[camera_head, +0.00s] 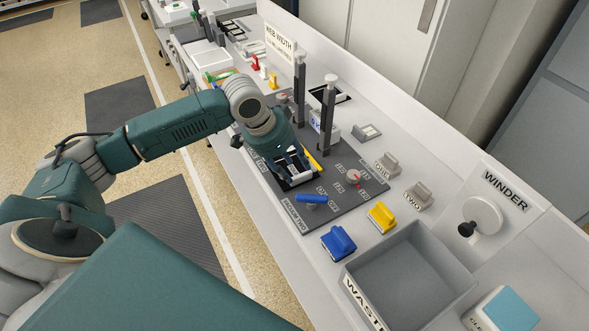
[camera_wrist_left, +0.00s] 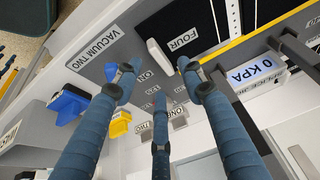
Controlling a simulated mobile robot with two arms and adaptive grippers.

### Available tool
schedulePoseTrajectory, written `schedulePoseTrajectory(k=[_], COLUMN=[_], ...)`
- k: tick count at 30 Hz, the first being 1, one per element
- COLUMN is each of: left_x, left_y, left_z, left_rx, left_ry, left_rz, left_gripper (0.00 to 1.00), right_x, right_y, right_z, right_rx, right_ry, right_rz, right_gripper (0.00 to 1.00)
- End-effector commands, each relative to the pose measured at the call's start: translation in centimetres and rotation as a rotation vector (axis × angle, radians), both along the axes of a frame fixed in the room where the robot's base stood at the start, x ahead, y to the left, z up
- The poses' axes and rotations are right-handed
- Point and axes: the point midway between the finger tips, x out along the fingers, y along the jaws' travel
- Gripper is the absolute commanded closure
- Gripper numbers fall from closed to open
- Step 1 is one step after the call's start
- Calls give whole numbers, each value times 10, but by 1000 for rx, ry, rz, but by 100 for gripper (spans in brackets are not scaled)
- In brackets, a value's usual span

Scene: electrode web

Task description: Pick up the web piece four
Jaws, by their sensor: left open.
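In the left wrist view a black sheet (camera_wrist_left: 172,18) carries a white label reading FOUR (camera_wrist_left: 183,40). A pale rounded bar (camera_wrist_left: 158,55) lies along its near edge. My left gripper (camera_head: 294,163) is over the dark panel at this spot in the head view and hides most of the sheet. In the left wrist view its fingers (camera_wrist_left: 160,82) are spread apart with nothing between them. I cannot tell how far the fingertips are above the sheet. My right gripper is in neither view.
A blue lever marked VACUUM TWO (camera_head: 312,199), a red-pointer dial (camera_head: 353,177) and two dark posts (camera_head: 327,110) stand on the panel. Blue (camera_head: 339,243) and yellow (camera_head: 381,217) blocks stand before the grey waste bin (camera_head: 452,268). A 0 KPA display (camera_wrist_left: 258,72) is beside the sheet.

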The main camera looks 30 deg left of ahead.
Motion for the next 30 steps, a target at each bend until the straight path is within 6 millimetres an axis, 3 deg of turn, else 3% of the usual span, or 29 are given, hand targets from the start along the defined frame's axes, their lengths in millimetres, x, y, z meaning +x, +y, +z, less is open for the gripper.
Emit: schedulePoseTrajectory(k=[4,10,19,25,30], left_x=[5,15,17,17,17], left_y=[-6,-13,-13,-13,-13], left_z=[-14,-40,-47,-47,-47], left_rx=[-1,-2,1,1,1], left_ry=[4,3,-1,1,-1], left_rz=[-1,0,-1,-1,-1], left_gripper=[59,59,59,97,100], right_x=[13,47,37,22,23], right_y=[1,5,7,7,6], right_z=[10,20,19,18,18], right_rx=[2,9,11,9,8], right_ry=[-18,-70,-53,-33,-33], right_rz=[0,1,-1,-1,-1], right_gripper=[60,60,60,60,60])
